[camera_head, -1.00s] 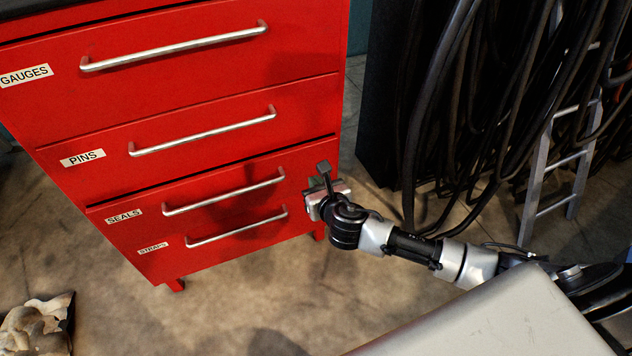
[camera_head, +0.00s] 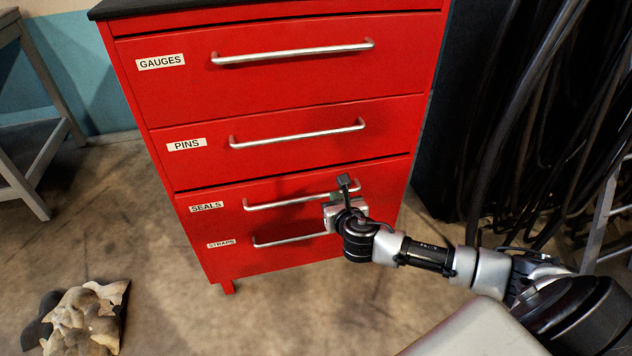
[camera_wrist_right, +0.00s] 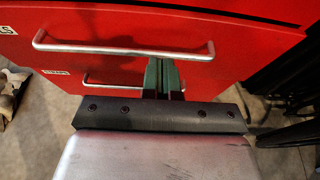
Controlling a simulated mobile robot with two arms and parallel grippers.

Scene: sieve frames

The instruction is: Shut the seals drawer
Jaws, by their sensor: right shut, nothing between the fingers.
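The seals drawer (camera_head: 270,187) is the third front down on the red cabinet, with a SEALS label and a silver bar handle (camera_head: 285,201). A dark gap runs along its top edge, and its front looks slightly proud of the pins drawer above. My right gripper (camera_head: 335,200) is shut and empty, in front of the drawer near the handle's right end. In the right wrist view its green fingers (camera_wrist_right: 163,75) overlap the seals handle (camera_wrist_right: 120,50) near its right end; I cannot tell whether they touch. My left gripper is not in view.
The gauges drawer (camera_head: 280,85) and pins drawer (camera_head: 290,145) above look closed. The straps drawer handle (camera_head: 290,240) is just below. Dark hoses (camera_head: 540,130) hang at right. A crumpled cloth-like thing (camera_head: 90,315) lies on the floor at left.

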